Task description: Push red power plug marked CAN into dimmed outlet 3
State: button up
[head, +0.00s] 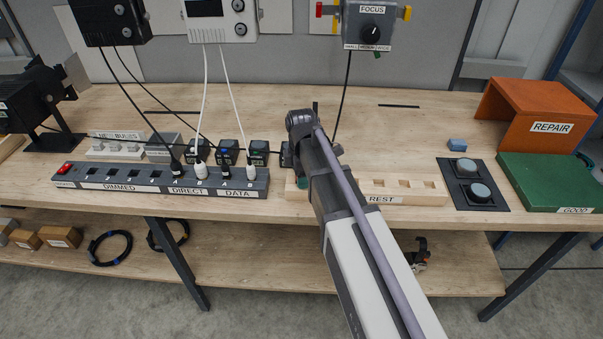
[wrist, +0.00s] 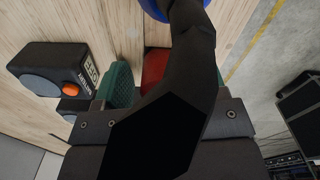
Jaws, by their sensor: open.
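In the wrist view a red block-like body, probably the red plug (wrist: 155,66), lies between the green-padded fingers of my gripper (wrist: 168,85). The fingers stand apart. A thick black cable crosses in front and hides much of it, so contact and any CAN marking cannot be seen. In the head view the arm hides the plug; one fingertip of my gripper (head: 303,183) shows at the left end of the REST block (head: 415,197). The power strip (head: 75,182) is to the left, with a DIMMED section of several dark, empty-looking sockets. Their numbers are too small to read.
Black and white plugs (head: 200,171) fill the DIRECT and DATA sections. Small dark boxes (head: 259,150) stand behind the strip; one dark box (wrist: 55,65) is beside the gripper. A FOCUS box (head: 368,25) hangs above with a black cable.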

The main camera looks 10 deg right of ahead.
jog(key=shift+f, duration=0.1)
jog(key=c, duration=1.1)
notch_tip(320, 180, up, 5)
jog(key=p, duration=0.5)
